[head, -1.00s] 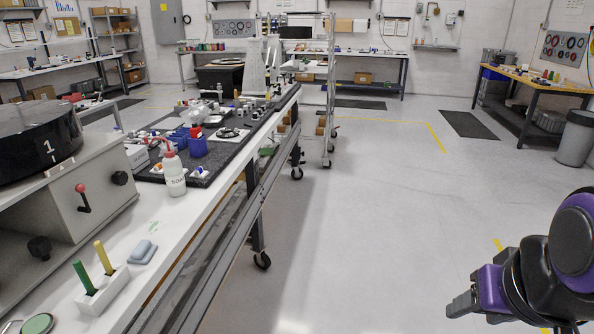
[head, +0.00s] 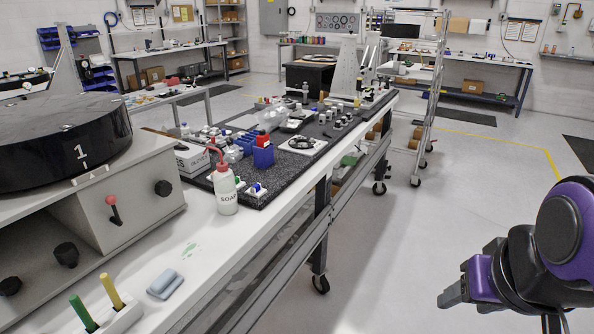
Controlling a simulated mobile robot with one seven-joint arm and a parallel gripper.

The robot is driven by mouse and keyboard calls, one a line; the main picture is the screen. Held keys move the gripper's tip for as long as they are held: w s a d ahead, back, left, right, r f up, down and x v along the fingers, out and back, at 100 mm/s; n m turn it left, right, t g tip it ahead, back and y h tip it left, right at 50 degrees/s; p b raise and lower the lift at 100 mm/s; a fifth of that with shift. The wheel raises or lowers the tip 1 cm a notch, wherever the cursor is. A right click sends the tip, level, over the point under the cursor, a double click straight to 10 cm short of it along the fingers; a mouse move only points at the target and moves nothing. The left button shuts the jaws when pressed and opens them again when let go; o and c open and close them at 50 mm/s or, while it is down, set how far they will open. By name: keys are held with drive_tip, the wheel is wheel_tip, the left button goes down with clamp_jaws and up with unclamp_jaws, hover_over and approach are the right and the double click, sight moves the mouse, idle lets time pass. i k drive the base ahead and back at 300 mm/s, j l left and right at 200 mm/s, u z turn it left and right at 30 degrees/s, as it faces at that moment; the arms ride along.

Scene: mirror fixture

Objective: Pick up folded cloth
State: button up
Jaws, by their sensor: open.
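The folded cloth (head: 165,284) is a small grey-blue pad. It lies flat on the white bench top (head: 225,240) near its front edge, at the lower left of the head view. My gripper (head: 452,293) is at the lower right, over the floor and well to the right of the bench. It is far from the cloth and looks empty. Its fingers point left and are seen from the side, so the gap between them is hard to see.
Left of the cloth are a holder with a green stick (head: 82,313) and a yellow stick (head: 110,290). A soap bottle (head: 225,188) stands behind it. A grey machine (head: 130,200) with a red-knobbed lever fills the left. The floor (head: 420,220) right of the bench is clear.

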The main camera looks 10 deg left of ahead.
sight(162, 288)
drive_tip(key=i+u, duration=0.15)
drive_tip(key=u, duration=0.2)
drive_tip(key=i+u, duration=0.2)
drive_tip(key=u, duration=0.2)
drive_tip(key=i+l+u, duration=0.15)
drive_tip(key=u, duration=0.2)
